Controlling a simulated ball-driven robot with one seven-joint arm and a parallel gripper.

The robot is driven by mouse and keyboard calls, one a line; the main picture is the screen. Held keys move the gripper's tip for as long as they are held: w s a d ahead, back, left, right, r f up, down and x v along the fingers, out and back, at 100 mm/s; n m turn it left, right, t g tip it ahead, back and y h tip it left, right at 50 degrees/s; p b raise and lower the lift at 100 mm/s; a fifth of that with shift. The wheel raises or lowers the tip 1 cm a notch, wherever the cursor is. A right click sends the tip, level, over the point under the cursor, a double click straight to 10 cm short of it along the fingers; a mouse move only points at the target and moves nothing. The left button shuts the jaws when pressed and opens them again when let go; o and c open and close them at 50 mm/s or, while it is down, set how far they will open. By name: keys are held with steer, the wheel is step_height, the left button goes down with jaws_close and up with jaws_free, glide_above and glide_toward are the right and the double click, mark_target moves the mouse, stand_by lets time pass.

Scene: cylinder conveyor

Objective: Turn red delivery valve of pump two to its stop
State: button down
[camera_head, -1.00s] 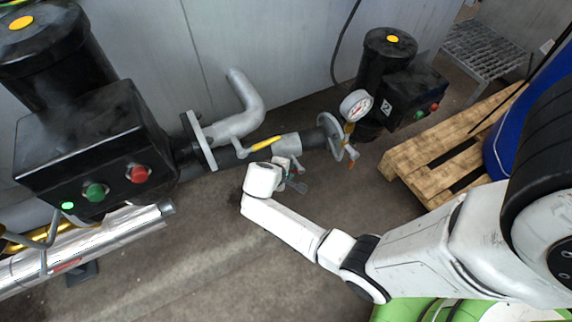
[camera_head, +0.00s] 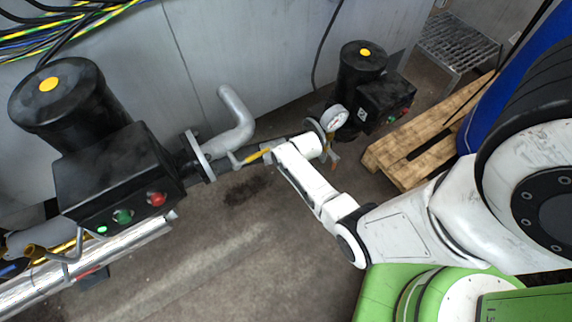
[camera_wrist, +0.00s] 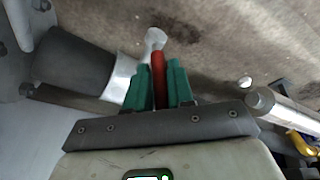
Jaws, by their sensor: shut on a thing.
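In the wrist view, a red lever handle (camera_wrist: 159,64) stands between the two green fingers of my gripper (camera_wrist: 159,78), which is shut on it. A silver end of the lever or valve (camera_wrist: 155,38) shows just past the fingertips. A bright metal pipe sleeve (camera_wrist: 122,80) lies close to the left finger. In the head view my wrist covers the red handle and my fingers at the pipe, between the yellow lever (camera_head: 252,156) and the pressure gauge (camera_head: 334,117). Which pump is pump two cannot be read.
A large black pump (camera_head: 120,175) with green and red buttons stands left, its green lamp (camera_head: 102,230) lit. A smaller black pump (camera_head: 385,98) stands at back right. A wooden pallet (camera_head: 415,158) and a blue drum (camera_head: 495,100) are right. The floor in front is open.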

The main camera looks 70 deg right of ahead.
steer(key=shift+s+d, duration=0.1)
stand_by(0.5)
steer(key=c, duration=1.1)
jaws_free()
steer(key=p+v, duration=0.3)
steer(key=v, duration=0.7)
steer(key=shift+s+d+r+p, duration=0.1)
steer(key=shift+s+r+p, duration=0.1)
steer(key=shift+r+p, duration=0.15)
